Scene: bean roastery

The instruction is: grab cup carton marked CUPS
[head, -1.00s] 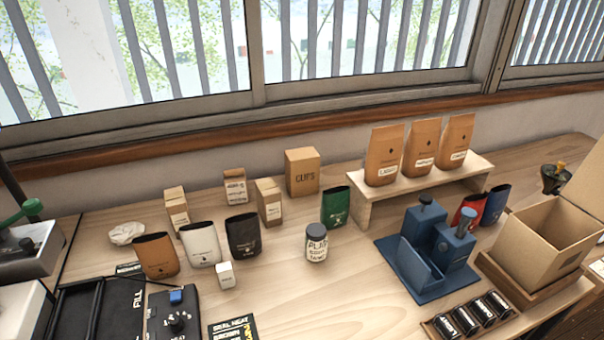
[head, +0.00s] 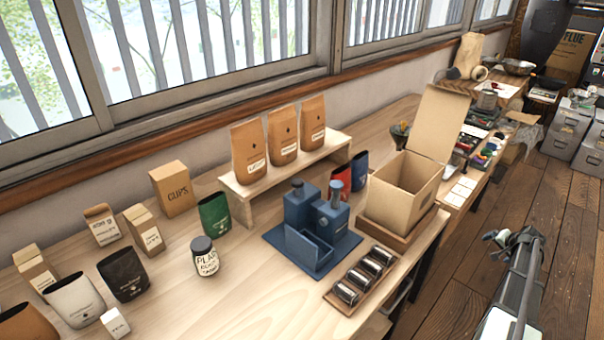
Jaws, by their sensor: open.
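The cup carton (head: 173,189) is a brown cardboard box with "CUPS" on its front. It stands upright at the back of the wooden table, near the window wall, left of the raised shelf. Its front and top are in clear view and nothing touches it. My gripper (head: 495,238) is at the lower right, over the floor beyond the table's edge. It is open, small and dark in the view, and far from the carton.
Smaller cartons (head: 102,226) and a green pouch (head: 214,214) flank the carton. A shelf (head: 240,198) with three brown bags, a labelled jar (head: 205,258), a blue device (head: 316,220) and an open box (head: 402,190) stand to the right. The table's front middle is clear.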

